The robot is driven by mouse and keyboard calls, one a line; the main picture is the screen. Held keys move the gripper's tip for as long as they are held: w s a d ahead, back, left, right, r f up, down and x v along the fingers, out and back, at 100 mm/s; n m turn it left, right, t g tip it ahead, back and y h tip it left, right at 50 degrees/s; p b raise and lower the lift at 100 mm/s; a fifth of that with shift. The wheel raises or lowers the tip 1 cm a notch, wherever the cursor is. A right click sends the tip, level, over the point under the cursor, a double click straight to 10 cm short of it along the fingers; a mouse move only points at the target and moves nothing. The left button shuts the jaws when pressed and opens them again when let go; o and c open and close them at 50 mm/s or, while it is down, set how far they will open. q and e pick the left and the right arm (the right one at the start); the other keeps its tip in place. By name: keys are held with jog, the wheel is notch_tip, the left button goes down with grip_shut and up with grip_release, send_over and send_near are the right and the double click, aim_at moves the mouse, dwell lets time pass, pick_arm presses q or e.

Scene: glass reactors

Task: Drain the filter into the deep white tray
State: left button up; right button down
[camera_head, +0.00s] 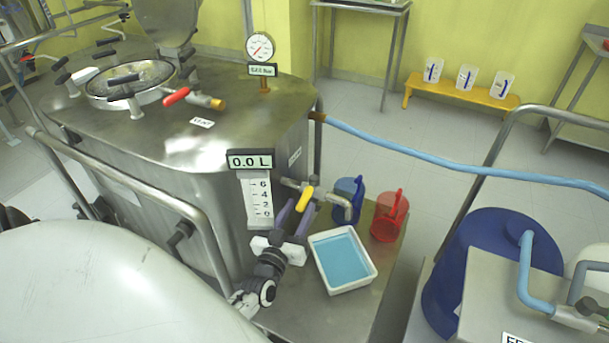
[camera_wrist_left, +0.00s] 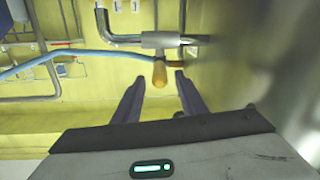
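The filter (camera_head: 190,130) is a large steel vessel at left in the head view. Its level display (camera_head: 250,161) reads 0.0 L. A drain valve with a yellow handle (camera_head: 305,199) sits low on its right side, with a spout (camera_head: 343,201). The deep white tray (camera_head: 352,287) stands on the steel platform below and holds blue liquid. My left gripper (camera_head: 293,214) is open close to the yellow handle. In the left wrist view the yellow handle (camera_wrist_left: 160,74) lies just beyond and between the open fingertips (camera_wrist_left: 160,80). My right gripper is out of view.
A blue jug (camera_head: 347,193) and a red jug (camera_head: 390,217) stand behind and right of the tray. A blue hose (camera_head: 450,160) crosses to the right. A blue drum (camera_head: 490,260) stands at right. A steel rail (camera_head: 150,185) runs along the vessel's front.

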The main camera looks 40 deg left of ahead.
pick_arm(q)
jog(key=shift+v, duration=1.25)
jog(key=shift+c, duration=0.3)
